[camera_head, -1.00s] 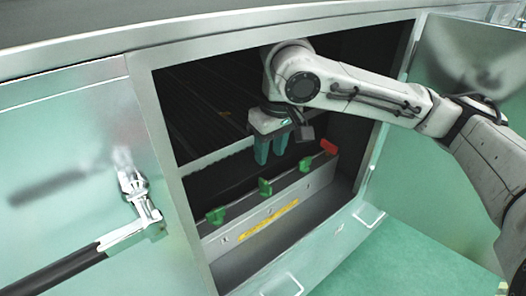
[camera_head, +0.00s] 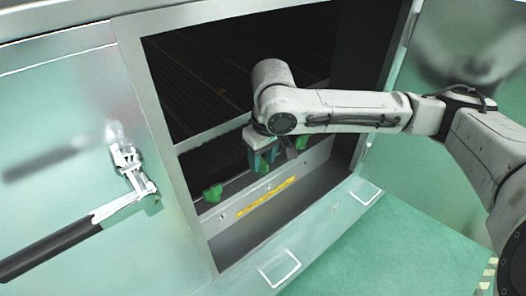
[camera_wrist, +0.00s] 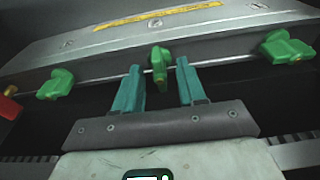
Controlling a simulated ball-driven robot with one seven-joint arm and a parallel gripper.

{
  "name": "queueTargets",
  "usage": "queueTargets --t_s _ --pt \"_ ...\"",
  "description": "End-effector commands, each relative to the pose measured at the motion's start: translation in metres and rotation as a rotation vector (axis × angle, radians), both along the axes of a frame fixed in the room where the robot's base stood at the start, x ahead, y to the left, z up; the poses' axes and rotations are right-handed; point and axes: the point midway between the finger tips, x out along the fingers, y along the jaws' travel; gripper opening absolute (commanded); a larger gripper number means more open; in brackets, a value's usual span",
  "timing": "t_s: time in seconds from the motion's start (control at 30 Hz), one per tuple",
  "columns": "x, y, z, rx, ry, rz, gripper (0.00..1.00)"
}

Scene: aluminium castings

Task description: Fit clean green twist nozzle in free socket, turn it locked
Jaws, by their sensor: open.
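My gripper (camera_wrist: 158,68) is open, its two teal fingers apart. The middle green twist nozzle (camera_wrist: 159,62) appears between the fingertips in the wrist view, with a gap on each side; I cannot tell whether it is level with them in depth. Two other green nozzles sit along the same rail, one at the wrist view's left (camera_wrist: 56,84) and one at its right (camera_wrist: 287,47). In the head view my gripper (camera_head: 262,163) is at the rail and partly covers the middle nozzle; one nozzle (camera_head: 212,193) shows to its left. I cannot make out a free socket or which nozzle is clean.
A red piece (camera_wrist: 9,104) is at the wrist view's left edge. The metal rail (camera_head: 290,172) bears a yellow label (camera_head: 266,197). The cabinet opening frames my arm; a latch handle (camera_head: 130,175) is on the left panel. The dark space behind the rail looks open.

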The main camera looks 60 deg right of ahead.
Motion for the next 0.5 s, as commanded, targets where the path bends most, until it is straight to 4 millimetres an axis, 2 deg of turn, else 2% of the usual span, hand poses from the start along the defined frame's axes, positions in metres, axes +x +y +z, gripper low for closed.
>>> queueTargets --t_s 0.2,0.5 --pt "0.0000 0.0000 -0.0001 0.000 0.000 0.000 0.39" --pt "0.0000 0.0000 0.0001 0.000 0.000 0.000 0.10"
